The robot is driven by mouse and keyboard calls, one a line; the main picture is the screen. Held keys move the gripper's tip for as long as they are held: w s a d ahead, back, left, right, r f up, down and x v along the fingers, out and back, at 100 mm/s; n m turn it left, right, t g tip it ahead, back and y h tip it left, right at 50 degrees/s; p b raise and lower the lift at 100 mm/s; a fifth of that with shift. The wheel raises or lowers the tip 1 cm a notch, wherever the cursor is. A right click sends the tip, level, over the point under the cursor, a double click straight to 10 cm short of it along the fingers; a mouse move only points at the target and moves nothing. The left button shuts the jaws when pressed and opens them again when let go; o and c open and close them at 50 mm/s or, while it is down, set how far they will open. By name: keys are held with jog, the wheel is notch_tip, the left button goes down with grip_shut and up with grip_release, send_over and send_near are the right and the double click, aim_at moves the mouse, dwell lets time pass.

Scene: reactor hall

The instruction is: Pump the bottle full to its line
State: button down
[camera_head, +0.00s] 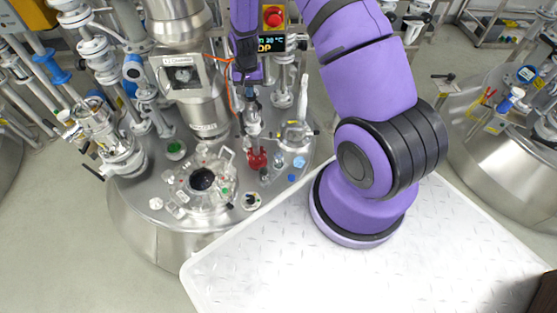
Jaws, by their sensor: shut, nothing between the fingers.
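My purple arm comes down from the top edge, and my gripper (250,97) points down over the lid of the steel reactor vessel (150,233). Its fingers are small and dark here and look shut. Just below them stands a small clear and metal fitting (254,127); I cannot tell whether the fingers touch it. A clear glass piece (295,135) with a pale upright part stands to its right on the lid. I cannot tell which of these is the bottle or the pump, and no fill line or liquid level can be made out.
A red part (257,159), a round dark port (203,179) and several small caps crowd the lid. A steel column (203,105) and piping stand left of my gripper. A display with a red button (272,17) is behind. Another vessel (500,150) stands right.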

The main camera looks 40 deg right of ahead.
jog(key=shift+f, duration=1.6)
jog(key=shift+r, duration=3.15)
jog(key=shift+f, duration=0.15)
jog(key=shift+f, duration=2.95)
jog(key=shift+r, duration=3.1)
jog(key=shift+f, duration=0.1)
